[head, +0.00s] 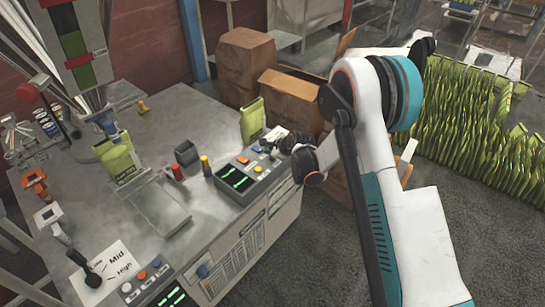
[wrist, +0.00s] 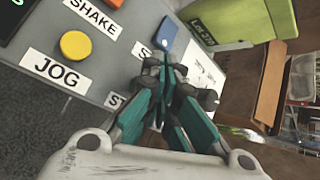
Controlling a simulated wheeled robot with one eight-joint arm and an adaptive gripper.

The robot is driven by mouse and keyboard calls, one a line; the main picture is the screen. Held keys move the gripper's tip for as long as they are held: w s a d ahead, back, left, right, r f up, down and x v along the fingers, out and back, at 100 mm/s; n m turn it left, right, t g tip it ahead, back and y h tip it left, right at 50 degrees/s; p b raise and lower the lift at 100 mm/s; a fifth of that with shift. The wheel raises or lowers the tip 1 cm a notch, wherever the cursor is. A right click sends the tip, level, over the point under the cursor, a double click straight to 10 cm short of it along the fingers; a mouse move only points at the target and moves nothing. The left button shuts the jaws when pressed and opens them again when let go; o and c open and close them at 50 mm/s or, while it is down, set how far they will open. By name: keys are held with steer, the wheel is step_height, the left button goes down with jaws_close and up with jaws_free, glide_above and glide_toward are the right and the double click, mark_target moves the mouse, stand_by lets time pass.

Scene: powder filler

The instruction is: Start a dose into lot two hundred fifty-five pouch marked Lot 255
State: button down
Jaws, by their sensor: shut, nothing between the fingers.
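A green pouch (head: 117,157) stands on the bench under the filler's nozzle; its label is too small to read. Another green pouch (head: 252,120) stands at the bench's back right, and in the wrist view (wrist: 247,18) its label begins "Lot 2", the rest unclear. The control panel (head: 228,177) has coloured buttons. In the wrist view a yellow button (wrist: 75,45) lies between the SHAKE and JOG labels, and a blue button (wrist: 172,33) lies beyond my fingers. My gripper (wrist: 180,85) is shut and empty over the panel's end, covering parts of labels starting with S.
A grey tray (head: 160,207), a small dark box (head: 187,153), and red (head: 177,172) and yellow (head: 205,165) cylinders stand on the bench. A second panel (head: 148,280) is at the front. Cardboard boxes (head: 247,62) stand behind. Many green pouches (head: 455,120) fill the right.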

mark_target(271, 158)
steer(key=shift+r, duration=0.3)
steer(key=shift+r, duration=0.1)
steer(key=shift+r+p, duration=1.2)
steer(key=shift+r, duration=1.25)
